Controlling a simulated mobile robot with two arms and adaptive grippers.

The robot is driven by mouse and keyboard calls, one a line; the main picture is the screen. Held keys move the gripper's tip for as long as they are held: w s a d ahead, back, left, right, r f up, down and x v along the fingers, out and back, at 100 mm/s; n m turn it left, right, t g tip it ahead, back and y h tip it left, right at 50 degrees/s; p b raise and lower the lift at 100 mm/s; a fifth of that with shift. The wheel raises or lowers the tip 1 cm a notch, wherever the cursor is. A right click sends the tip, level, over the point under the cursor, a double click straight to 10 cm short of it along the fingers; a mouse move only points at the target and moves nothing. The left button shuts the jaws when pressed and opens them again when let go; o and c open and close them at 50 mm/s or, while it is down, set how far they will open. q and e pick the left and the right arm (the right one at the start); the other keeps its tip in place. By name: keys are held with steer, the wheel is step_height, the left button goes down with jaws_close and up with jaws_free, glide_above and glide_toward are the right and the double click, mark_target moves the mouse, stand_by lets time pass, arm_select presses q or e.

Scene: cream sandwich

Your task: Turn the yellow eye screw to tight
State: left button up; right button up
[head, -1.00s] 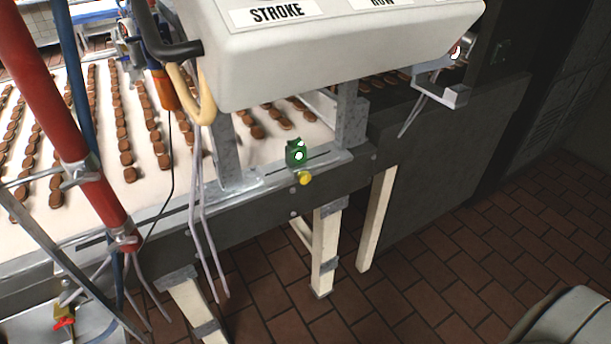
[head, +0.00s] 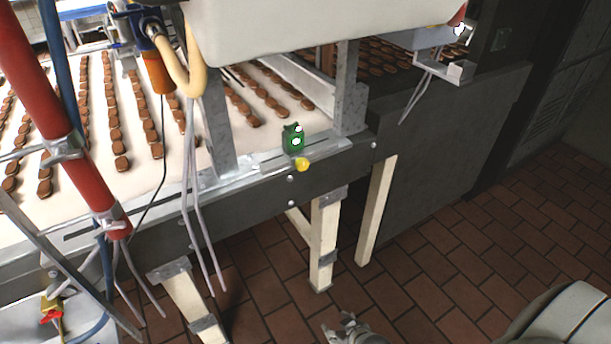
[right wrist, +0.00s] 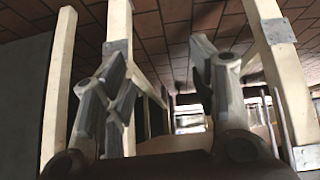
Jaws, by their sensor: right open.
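The yellow eye screw (head: 302,165) sits on the front side of the conveyor's metal edge rail, just below a small green block (head: 293,138) with white spots. My right gripper (head: 345,328) shows at the bottom of the head view, low over the brick floor, well below the screw and a little to its right. In the right wrist view its fingers (right wrist: 160,85) are spread apart with nothing between them. The eye screw is not visible in the right wrist view. My left gripper is not in the head view.
Cream table legs (head: 323,240) stand below the rail, between the gripper and the screw's side. A red pipe (head: 45,95) and hanging cables (head: 195,200) are at left. A white control box (head: 320,25) overhangs the conveyor.

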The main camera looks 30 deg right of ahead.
steer(key=w+d+r+t+b, duration=0.2)
steer(key=w+r+t, duration=0.2)
steer(key=w+r, duration=0.65)
steer(key=n+t+y+b, duration=0.1)
steer(key=n+t+b, duration=0.15)
steer(key=t, duration=0.35)
glide_toward(304, 166)
steer(key=shift+m, duration=0.25)
steer(key=w, duration=0.9)
steer(key=shift+a, duration=0.35)
steer(key=c, duration=1)
